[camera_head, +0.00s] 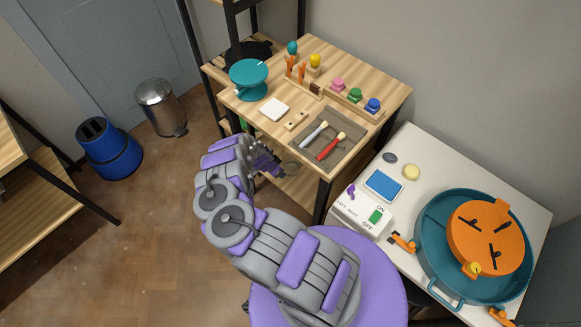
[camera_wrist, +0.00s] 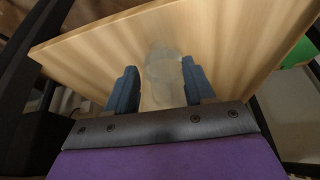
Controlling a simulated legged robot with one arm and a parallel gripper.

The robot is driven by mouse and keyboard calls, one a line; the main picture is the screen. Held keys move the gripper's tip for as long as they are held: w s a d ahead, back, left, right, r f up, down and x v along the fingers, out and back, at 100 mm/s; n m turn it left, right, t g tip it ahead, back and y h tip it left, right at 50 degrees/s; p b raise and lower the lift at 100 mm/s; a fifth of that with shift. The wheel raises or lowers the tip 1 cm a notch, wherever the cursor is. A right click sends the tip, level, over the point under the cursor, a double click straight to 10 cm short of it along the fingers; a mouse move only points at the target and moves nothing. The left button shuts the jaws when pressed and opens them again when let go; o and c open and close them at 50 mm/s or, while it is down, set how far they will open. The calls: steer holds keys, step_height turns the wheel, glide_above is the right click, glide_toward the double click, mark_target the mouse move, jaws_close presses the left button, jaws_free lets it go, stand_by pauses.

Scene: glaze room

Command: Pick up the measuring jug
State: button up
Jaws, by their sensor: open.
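The measuring jug (camera_wrist: 163,72) looks clear and faint in the wrist view. It shows between the two blue fingers of my gripper (camera_wrist: 160,86), against a pale wood board (camera_wrist: 245,40). My gripper is open, with one finger on each side of the jug's outline. I cannot tell whether either finger touches it. In the head view my gripper (camera_head: 270,164) is low by the front edge of the wooden table (camera_head: 240,108). A small greyish, see-through shape (camera_head: 290,168), likely the jug, shows just beyond it, over the table's lower shelf (camera_head: 298,190).
A dark table leg (camera_head: 321,202) stands right of my gripper. A white table (camera_head: 435,155) with a teal wheel basin (camera_head: 433,250) is at right. The floor (camera_head: 150,220) at left is open.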

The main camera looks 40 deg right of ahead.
steer(key=b+x, duration=0.1)
steer(key=x, duration=0.2)
steer(key=shift+a+f, duration=0.15)
steer(key=shift+f, duration=0.05)
steer(key=shift+d+f, duration=0.2)
steer(key=shift+d, duration=0.2)
steer(key=shift+a, duration=0.25)
steer(key=c, duration=0.5)
steer(key=shift+d, duration=0.15)
jaws_close()
